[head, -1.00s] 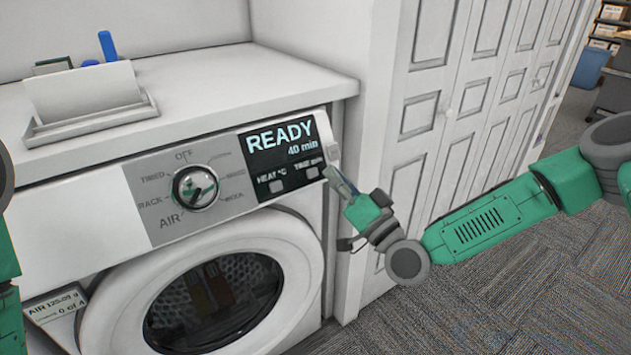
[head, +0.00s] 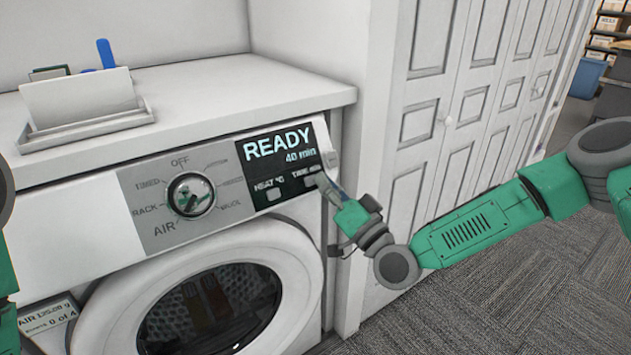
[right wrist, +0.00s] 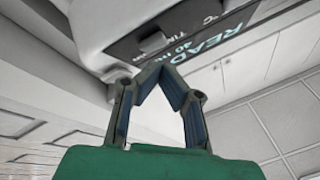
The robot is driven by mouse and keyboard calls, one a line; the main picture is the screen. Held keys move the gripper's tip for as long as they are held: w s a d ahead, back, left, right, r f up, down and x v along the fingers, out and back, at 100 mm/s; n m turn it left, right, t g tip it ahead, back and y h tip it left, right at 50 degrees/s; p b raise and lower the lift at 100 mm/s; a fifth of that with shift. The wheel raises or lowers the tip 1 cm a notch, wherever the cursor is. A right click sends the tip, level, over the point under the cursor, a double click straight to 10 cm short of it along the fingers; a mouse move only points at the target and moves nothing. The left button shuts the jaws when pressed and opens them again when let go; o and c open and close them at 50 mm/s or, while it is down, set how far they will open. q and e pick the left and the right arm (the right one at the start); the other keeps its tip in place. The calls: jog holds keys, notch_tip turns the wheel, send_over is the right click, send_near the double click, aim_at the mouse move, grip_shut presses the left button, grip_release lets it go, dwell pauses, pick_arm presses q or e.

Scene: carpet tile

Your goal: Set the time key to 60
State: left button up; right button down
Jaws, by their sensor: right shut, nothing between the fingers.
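The dryer's black display (head: 280,146) reads READY and 40 min. Its time key (head: 312,181), under the "TIME min" label, is partly hidden by my right gripper. My right gripper (head: 321,181) is shut and empty, with its fingertips at the key; whether they touch it I cannot tell. In the right wrist view the fingertips (right wrist: 164,69) meet in a point just below a small key (right wrist: 151,42) on the panel, beside the 40 min text. My left gripper is out of view; only green parts of my left arm show at the left edge.
The heat key (head: 273,194) is left of the time key. The mode dial (head: 190,195) is further left, above the round door (head: 215,305). A paper tray (head: 85,125) stands on the counter. White panelled doors (head: 450,120) are on the right, behind my right arm.

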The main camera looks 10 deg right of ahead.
jog(key=shift+a+r, duration=0.1)
jog(key=shift+a, duration=0.65)
jog(key=shift+w+d, duration=0.1)
jog(key=shift+w, duration=0.1)
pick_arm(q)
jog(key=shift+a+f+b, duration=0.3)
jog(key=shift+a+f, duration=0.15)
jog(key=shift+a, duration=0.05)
pick_arm(e)
jog(key=shift+w+a, duration=0.15)
jog(key=shift+a, duration=0.15)
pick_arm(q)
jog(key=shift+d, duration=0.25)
pick_arm(e)
jog(key=shift+d+f, duration=0.2)
jog(key=shift+d, duration=0.15)
